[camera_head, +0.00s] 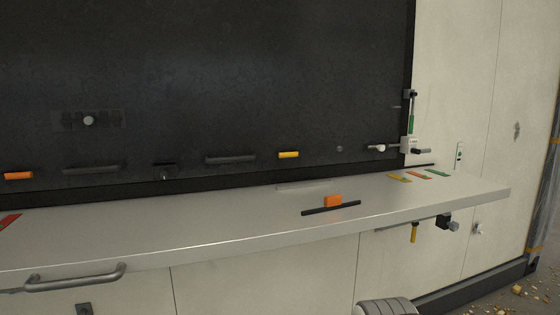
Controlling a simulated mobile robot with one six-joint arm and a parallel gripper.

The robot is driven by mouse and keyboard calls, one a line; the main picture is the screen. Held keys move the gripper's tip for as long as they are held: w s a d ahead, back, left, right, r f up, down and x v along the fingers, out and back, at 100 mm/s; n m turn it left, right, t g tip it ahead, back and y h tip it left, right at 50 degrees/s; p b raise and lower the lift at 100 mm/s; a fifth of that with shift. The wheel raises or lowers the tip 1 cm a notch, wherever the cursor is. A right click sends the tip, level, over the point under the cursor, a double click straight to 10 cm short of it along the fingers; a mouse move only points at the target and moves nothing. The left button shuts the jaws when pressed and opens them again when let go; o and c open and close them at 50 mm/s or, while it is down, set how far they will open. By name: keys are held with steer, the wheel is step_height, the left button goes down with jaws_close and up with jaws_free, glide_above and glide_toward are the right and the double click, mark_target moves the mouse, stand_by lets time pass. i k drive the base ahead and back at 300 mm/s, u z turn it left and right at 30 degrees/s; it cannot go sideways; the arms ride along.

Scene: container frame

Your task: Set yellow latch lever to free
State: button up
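A small yellow lever (414,232) hangs straight down below the right part of the grey shelf (240,222), near a dark block with a grey knob (447,222). A second yellow piece, a short horizontal bar (289,155), sits low on the black panel (220,80). I cannot tell from this view which of the two is the latch lever, nor read any lock or free marking. My gripper is not in view.
A green-handled lever (411,123) stands on the panel's right edge, above a white fitting (410,145). A grey handle (75,277) sticks out at the shelf's front left. Debris (518,289) litters the floor at right.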

mark_target(296, 153)
steer(key=u, duration=0.4)
steer(key=i, duration=1.2)
steer(key=z, duration=0.5)
